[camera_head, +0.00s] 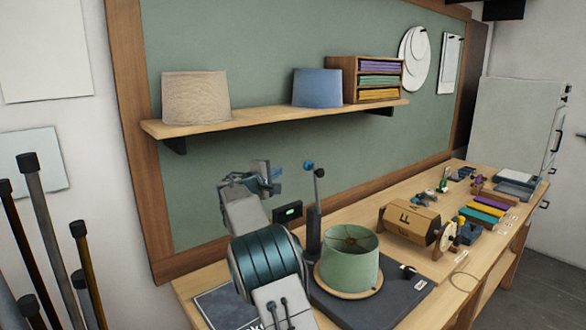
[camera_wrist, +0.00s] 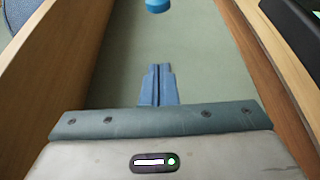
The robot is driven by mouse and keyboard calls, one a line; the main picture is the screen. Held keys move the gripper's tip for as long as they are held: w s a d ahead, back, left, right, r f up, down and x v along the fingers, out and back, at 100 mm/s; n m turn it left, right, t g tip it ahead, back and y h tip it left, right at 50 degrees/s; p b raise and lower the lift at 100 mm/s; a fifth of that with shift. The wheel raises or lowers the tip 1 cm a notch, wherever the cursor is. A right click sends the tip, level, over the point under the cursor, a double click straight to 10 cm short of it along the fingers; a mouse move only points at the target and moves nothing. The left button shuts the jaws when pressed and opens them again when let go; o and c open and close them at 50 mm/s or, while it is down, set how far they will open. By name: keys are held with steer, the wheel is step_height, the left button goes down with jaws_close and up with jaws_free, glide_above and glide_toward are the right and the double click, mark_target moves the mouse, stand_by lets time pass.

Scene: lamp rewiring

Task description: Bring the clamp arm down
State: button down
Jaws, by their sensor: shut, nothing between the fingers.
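The clamp arm (camera_head: 317,195) appears to be the dark upright bar with knobs on the black base, behind the green lampshade (camera_head: 349,265). A blue knob (camera_head: 308,166) and a dark knob show at its top. My gripper (camera_head: 277,176) is just left of the blue knob, with a small gap between them. In the wrist view my blue fingers (camera_wrist: 158,70) are together and empty. A blue round end (camera_wrist: 158,5), likely the same knob, is beyond the fingertips at the top edge. The lower part of the bar is partly hidden by the shade.
The shade stands on a round wooden disc on a dark base plate (camera_head: 400,300). A small black box with a green display (camera_head: 288,212) is behind. A wooden drum (camera_head: 410,222) and several small parts lie to the right. A shelf (camera_head: 270,118) with shades hangs above.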

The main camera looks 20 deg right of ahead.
steer(key=w+d+p, duration=0.3)
steer(key=d+p, duration=0.3)
steer(key=d, duration=0.2)
steer(key=shift+d, duration=0.35)
stand_by(0.5)
steer(key=shift+w, duration=0.1)
steer(key=shift+s+d+f+b, duration=0.1)
steer(key=shift+s+d+b, duration=0.1)
steer(key=shift+b, duration=0.5)
